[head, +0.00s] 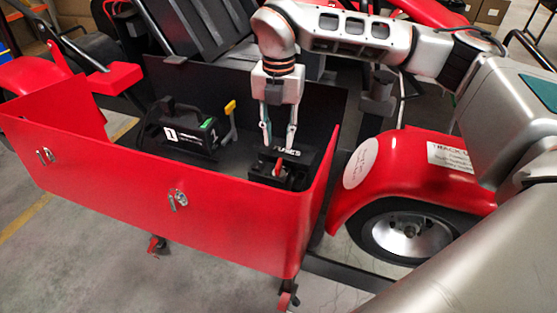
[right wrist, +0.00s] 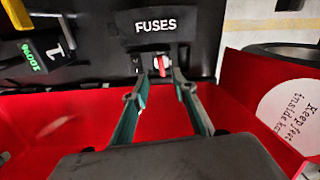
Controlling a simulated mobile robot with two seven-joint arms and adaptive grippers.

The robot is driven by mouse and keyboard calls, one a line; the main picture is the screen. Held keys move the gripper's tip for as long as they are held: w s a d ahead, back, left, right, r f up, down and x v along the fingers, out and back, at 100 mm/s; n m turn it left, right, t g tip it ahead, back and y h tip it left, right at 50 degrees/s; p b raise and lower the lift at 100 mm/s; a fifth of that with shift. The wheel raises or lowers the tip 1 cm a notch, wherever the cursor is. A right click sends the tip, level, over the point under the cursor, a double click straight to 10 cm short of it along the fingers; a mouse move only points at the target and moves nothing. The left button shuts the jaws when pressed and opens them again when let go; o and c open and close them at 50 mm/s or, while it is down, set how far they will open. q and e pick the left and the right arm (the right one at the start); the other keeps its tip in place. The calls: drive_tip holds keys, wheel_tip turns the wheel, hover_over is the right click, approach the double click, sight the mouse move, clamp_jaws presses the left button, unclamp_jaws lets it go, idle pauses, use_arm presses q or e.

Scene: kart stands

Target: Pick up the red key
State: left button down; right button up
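The red key (right wrist: 161,65) sits in the black fuse box (right wrist: 154,27), below the white word FUSES. In the head view, the red key (head: 278,168) shows small at the fuse box (head: 290,154), inside the red-walled cart. My right gripper (head: 279,142) reaches down from above with its fingers apart and nothing between them. In the right wrist view, the fingertips of the right gripper (right wrist: 159,80) lie to either side of the key in the picture; I cannot tell whether they touch it. My left gripper is in neither view.
A black battery-like box (head: 183,130) marked 1 and a yellow-topped handle (head: 230,108) stand left of the fuse box. The cart's red front wall (head: 150,190) stands before them. A red wheel fender (head: 405,170) lies to the right.

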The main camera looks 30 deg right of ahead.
sight(279, 162)
wheel_tip(279, 162, down, 7)
drive_tip(key=shift+s+f+p, duration=0.15)
drive_tip(key=shift+p, duration=0.35)
clamp_jaws()
